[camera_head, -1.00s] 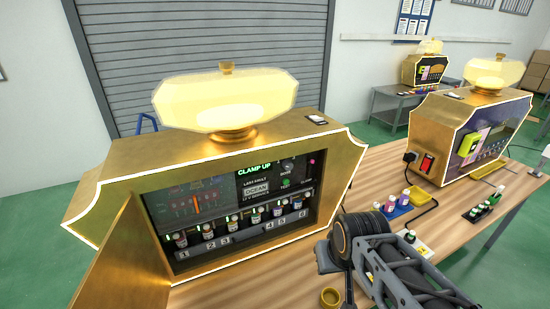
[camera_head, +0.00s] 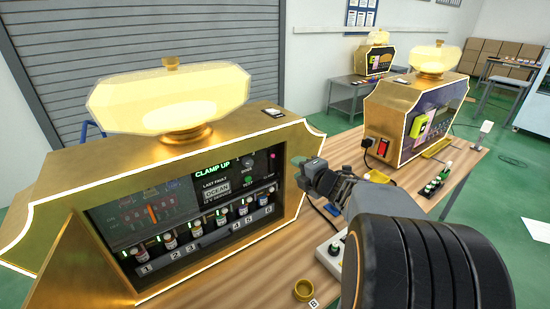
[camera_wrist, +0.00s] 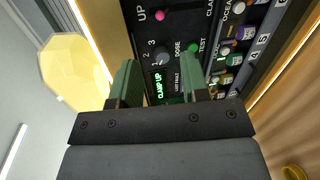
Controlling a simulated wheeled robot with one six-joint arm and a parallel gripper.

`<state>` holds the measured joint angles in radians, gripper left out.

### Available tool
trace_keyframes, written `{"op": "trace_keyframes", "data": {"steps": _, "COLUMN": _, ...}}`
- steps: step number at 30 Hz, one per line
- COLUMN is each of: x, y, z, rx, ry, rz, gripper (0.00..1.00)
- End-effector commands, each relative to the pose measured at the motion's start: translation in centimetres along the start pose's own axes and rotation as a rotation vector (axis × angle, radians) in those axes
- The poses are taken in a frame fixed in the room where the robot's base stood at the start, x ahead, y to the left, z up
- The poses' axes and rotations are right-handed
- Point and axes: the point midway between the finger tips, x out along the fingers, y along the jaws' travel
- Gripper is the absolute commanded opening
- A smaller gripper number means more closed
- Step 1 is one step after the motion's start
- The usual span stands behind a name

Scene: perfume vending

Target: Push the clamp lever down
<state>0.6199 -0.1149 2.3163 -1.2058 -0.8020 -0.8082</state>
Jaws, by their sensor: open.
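The gold machine (camera_head: 150,165) has an open front with a dark control panel (camera_head: 150,195) inside, and its display reads CLAMP UP (camera_head: 212,170). A pink round knob (camera_wrist: 160,15), which looks like the clamp lever's end, sits beside the word UP in the wrist view. It shows small at the panel's right edge in the head view (camera_head: 272,157). My gripper (camera_wrist: 160,80) is open and empty, its green fingers apart and facing the panel. In the head view my gripper (camera_head: 297,172) is at the right side of the machine's opening, apart from the knob.
Several numbered bottles (camera_head: 196,228) stand in a row below the panel. The open gold door (camera_head: 75,265) is at the left. A small gold cup (camera_head: 303,290) sits on the wooden table (camera_head: 255,290). Another gold machine (camera_head: 415,110) stands at the back right.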

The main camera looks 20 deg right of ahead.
Motion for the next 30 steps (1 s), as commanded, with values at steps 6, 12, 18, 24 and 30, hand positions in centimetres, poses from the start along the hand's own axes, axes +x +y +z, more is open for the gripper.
{"op": "trace_keyframes", "data": {"steps": 6, "x": 2.2, "y": -0.1, "z": -0.2, "rx": -0.031, "ry": 0.035, "rz": 0.009, "gripper": 0.42}}
{"op": "trace_keyframes", "data": {"steps": 12, "x": 6.2, "y": -0.1, "z": -0.3, "rx": -0.03, "ry": 0.034, "rz": 0.008, "gripper": 0.42}}
{"op": "trace_keyframes", "data": {"steps": 18, "x": 9.7, "y": 0.0, "z": -0.4, "rx": -0.028, "ry": 0.031, "rz": 0.008, "gripper": 0.42}}
{"op": "trace_keyframes", "data": {"steps": 24, "x": 12.2, "y": 0.0, "z": -0.4, "rx": -0.028, "ry": 0.029, "rz": 0.007, "gripper": 0.42}}
{"op": "trace_keyframes", "data": {"steps": 30, "x": 13.4, "y": 0.0, "z": -0.5, "rx": -0.029, "ry": 0.029, "rz": 0.009, "gripper": 0.42}}
